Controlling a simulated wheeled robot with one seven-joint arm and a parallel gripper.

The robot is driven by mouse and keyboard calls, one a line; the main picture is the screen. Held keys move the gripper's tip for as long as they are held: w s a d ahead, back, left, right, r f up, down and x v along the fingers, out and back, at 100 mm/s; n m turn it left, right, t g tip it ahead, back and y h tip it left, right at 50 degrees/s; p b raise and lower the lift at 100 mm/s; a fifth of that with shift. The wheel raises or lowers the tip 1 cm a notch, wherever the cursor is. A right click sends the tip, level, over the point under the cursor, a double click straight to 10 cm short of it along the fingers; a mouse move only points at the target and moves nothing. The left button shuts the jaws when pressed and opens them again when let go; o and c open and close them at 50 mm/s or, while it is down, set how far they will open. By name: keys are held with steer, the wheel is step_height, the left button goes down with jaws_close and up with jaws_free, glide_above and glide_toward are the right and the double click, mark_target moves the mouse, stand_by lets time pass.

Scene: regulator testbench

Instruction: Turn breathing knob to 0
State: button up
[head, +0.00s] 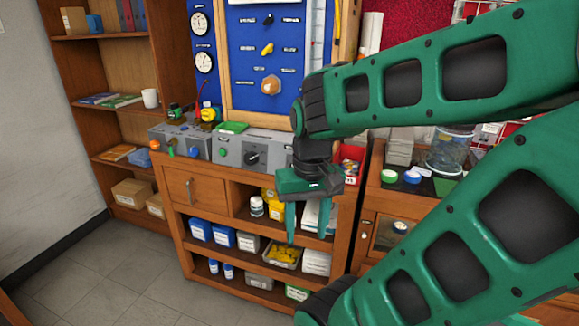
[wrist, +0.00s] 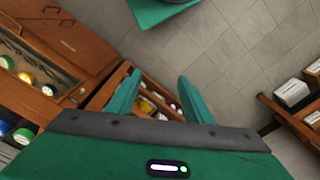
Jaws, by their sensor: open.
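A grey control unit (head: 186,137) and a second grey unit (head: 262,153) sit side by side on the wooden bench top. The first carries small orange, blue and green knobs; the second has a green knob (head: 223,153) and a black knob (head: 252,158). A blue panel (head: 293,59) behind them bears black, yellow and orange handles. The labels are too small to read, so I cannot tell which knob is the breathing knob. My gripper (head: 308,218) is open and empty, pointing down in front of the bench shelves, right of and below the units. Its spread fingers show in the wrist view (wrist: 160,80).
My arm hides the right end of the second unit. Open shelves below hold bottles, boxes and a bin of yellow items (head: 283,257). A bookcase (head: 110,75) stands left; a cabinet with tape rolls (head: 412,177) stands right. The floor (head: 80,270) at front left is clear.

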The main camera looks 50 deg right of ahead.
mark_target(292, 165)
steer(key=w+d+r+m+t+h, duration=0.1)
steer(key=w+d+r+m+h, duration=0.2)
steer(key=w+d, duration=0.8)
steer(key=w+d+r+m+t+h, duration=0.1)
steer(key=w+d+r+m+t, duration=0.2)
steer(key=w+d, duration=0.75)
steer(key=w+d+f+m+g, duration=0.1)
steer(key=w+d+f, duration=0.2)
steer(key=f, duration=0.6)
steer(key=shift+w+d+f, duration=0.3)
steer(key=shift+w, duration=0.25)
steer(key=c, duration=1.1)
steer(key=shift+o, duration=0.2)
steer(key=shift+a, duration=0.35)
steer(key=shift+d, duration=0.25)
